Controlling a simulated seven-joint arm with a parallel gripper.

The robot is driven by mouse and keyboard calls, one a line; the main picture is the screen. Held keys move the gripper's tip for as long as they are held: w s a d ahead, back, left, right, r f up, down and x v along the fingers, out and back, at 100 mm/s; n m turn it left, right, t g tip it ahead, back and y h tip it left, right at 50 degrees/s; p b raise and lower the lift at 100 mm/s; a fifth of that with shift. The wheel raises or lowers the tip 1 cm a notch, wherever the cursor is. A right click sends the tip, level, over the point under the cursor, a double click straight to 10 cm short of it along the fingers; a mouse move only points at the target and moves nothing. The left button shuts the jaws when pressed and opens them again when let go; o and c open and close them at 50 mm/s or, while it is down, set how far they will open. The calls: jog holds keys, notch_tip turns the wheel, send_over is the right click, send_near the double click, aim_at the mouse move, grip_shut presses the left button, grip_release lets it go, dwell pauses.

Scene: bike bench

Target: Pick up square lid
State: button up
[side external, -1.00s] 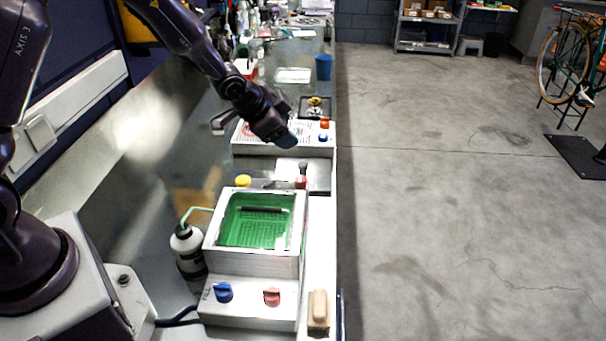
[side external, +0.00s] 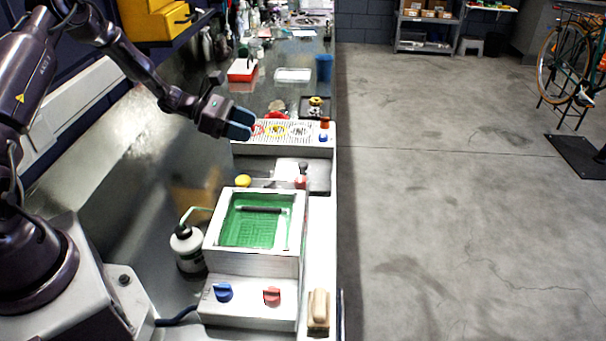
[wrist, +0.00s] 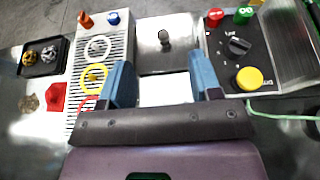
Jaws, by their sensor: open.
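A flat square steel plate with a dark knob, which looks like the square lid (wrist: 185,58), lies between the ring board and the control panel in the wrist view. In the side view the same plate (side external: 319,176) sits behind the green-filled tank, with its knob near the right side. My gripper (side external: 242,123) is raised over the left end of the ring board in the side view. In the wrist view my gripper (wrist: 163,78) has its blue fingers apart, with nothing between them. A white flat piece shows beyond the gap, beside the plate. The fingers do not touch the plate.
The ring board (side external: 283,130) is perforated and bears coloured rings. The green-filled tank (side external: 254,258) stands in front, with a white bottle (side external: 187,248) to its left. The black-topped control panel (wrist: 233,45) has a yellow knob. A dark tray (wrist: 44,57) holds small parts.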

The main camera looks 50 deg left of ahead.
send_near(300, 163)
jog(key=x, duration=0.3)
jog(key=shift+s+d+f, duration=0.1)
jog(key=shift+d, duration=0.05)
jog(key=shift+x, duration=3.1)
jog(key=shift+c, duration=0.5)
grip_shut()
